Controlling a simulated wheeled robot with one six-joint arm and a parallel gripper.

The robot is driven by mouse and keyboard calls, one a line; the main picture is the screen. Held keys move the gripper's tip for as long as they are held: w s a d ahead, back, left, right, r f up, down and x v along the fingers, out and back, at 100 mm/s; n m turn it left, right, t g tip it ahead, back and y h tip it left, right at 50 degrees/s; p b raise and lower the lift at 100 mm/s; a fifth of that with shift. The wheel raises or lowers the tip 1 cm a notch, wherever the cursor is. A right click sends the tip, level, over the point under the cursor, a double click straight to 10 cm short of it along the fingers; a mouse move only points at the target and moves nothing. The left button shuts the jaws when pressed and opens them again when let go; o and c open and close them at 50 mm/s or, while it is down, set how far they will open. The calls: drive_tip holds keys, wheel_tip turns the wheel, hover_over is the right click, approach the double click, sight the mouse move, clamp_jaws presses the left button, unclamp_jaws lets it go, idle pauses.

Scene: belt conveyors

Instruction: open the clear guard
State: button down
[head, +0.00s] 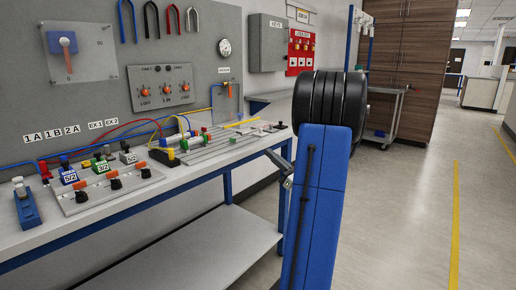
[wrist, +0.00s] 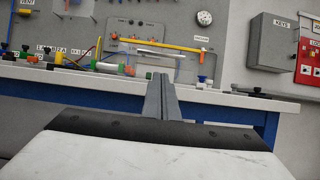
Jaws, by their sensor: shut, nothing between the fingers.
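What looks like the clear guard (wrist: 150,62) is a see-through panel with a yellow bar along its upper edge, at the back of the bench in the wrist view. The yellow edge (head: 240,123) shows faintly in the head view, at the bench's far end. Its exact outline is hard to tell. My gripper (wrist: 160,76) is shut and empty, its fingers together and pointing toward the bench, short of the guard and apart from it. In the head view my gripper (head: 271,154) is partly hidden behind my blue arm, off the bench's front edge.
The bench (head: 160,183) carries valve blocks (head: 108,188), coloured tubes and a rail unit (head: 200,147). A key cabinet (head: 267,42) and red lockout board (head: 301,52) hang beyond. The floor (head: 405,200) at right is clear.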

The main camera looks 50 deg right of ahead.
drive_tip(key=x, duration=0.9)
drive_tip(key=shift+w, duration=0.35)
drive_tip(key=shift+a+r, duration=0.1)
drive_tip(key=shift+r, duration=0.15)
drive_tip(key=w+r+g, duration=0.2)
drive_tip(key=r, duration=1.1)
drive_tip(key=w+r+g, duration=0.2)
drive_tip(key=r, duration=1)
drive_tip(key=w+a+r+g, duration=0.1)
drive_tip(key=w+r+g, duration=0.2)
drive_tip(key=w+r, duration=1.4)
drive_tip(key=shift+w+a+r+h, duration=0.2)
drive_tip(key=shift+w+a+h, duration=0.15)
drive_tip(key=shift+w, duration=0.15)
